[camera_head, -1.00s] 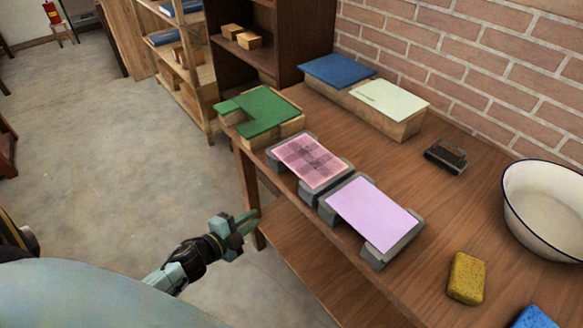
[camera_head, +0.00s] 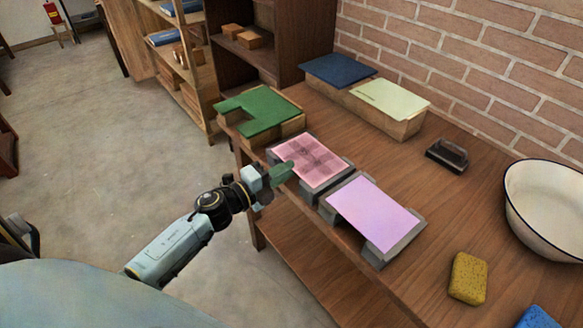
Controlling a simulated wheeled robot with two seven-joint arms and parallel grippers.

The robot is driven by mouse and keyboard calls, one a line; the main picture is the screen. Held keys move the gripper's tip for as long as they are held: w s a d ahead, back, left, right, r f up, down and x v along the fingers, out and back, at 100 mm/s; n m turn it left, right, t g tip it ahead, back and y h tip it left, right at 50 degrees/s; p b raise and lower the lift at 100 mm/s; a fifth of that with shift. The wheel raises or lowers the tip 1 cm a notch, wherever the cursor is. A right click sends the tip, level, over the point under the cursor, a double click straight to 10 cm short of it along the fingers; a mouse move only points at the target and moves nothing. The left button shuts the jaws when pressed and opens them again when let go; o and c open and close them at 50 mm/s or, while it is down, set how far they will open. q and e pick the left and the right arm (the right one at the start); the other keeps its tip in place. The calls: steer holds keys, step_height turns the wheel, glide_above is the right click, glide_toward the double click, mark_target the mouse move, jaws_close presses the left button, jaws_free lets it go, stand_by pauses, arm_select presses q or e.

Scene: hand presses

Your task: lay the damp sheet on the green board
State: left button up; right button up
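The damp sheet (camera_head: 318,163), pink with darker blotches, lies on a grey stand (camera_head: 325,188) near the table's front edge. The green board (camera_head: 268,106) lies on a wooden block at the table's left end, with a notch in its near left side. My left gripper (camera_head: 283,173) is at the sheet's near left edge, its green fingertips overlapping that edge in the picture. I cannot tell whether the fingers are apart or closed on it. A plain lilac sheet (camera_head: 374,213) lies on a second grey stand beside it. My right gripper is not in view.
A blue board (camera_head: 337,69) and a pale green board (camera_head: 390,97) lie on wooden blocks at the back. A dark tool (camera_head: 447,155), a white basin (camera_head: 550,210), a yellow sponge (camera_head: 467,278) and a blue sponge (camera_head: 535,317) are to the right. Mid-table is clear.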

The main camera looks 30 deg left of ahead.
arm_select(q)
steer(key=shift+x, duration=0.9)
steer(key=shift+c, duration=0.3)
jaws_close()
step_height(320, 180, up, 3)
steer(key=p, duration=0.3)
steer(key=shift+r, duration=0.15)
